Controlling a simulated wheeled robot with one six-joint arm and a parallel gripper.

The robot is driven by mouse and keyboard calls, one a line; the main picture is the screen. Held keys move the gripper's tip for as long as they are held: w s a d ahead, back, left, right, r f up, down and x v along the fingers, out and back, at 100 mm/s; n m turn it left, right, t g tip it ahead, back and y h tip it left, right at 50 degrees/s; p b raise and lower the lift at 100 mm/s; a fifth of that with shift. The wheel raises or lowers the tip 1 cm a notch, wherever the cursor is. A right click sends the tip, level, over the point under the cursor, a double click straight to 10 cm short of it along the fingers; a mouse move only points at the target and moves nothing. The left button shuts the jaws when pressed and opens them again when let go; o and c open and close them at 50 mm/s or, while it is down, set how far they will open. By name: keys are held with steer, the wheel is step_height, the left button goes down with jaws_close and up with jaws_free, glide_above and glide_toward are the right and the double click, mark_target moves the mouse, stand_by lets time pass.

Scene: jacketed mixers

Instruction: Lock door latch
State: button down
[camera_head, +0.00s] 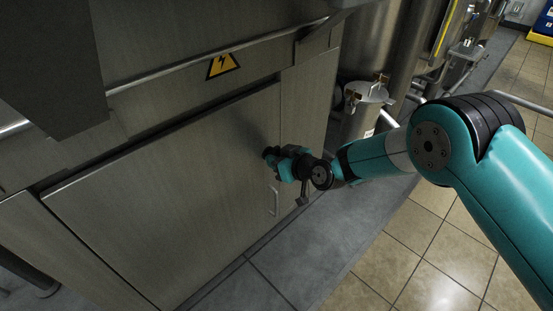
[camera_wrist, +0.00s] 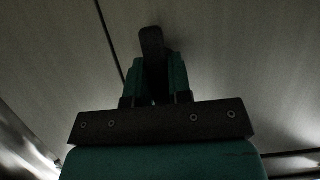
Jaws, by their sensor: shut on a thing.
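A large brushed-metal cabinet door (camera_head: 150,215) fills the left and middle of the head view and looks closed in its frame. A dark latch (camera_head: 268,152) is at the door's upper right edge, mostly hidden by my gripper (camera_head: 281,163). In the wrist view the latch (camera_wrist: 152,42) is a dark, rounded, upright lever, standing beyond the teal fingers. My gripper (camera_wrist: 154,75) is shut on it, one finger on each side. A dark door seam runs to the left of the latch there. The latch's base is hidden.
A slim metal pull handle (camera_head: 274,201) is on the door below my gripper. A yellow warning sign (camera_head: 223,66) is on the panel above, near a long horizontal rail (camera_head: 170,72). A steel tank (camera_head: 385,40) and pipes stand at the back right. The tiled floor (camera_head: 410,245) at right is clear.

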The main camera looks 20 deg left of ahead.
steer(key=c, duration=1)
jaws_free()
steer(key=shift+c, duration=0.2)
steer(key=p+v, duration=0.3)
steer(key=v, duration=1.4)
steer(key=shift+p, duration=0.35)
steer(key=shift+s+d+r, duration=0.1)
steer(key=shift+r, duration=0.1)
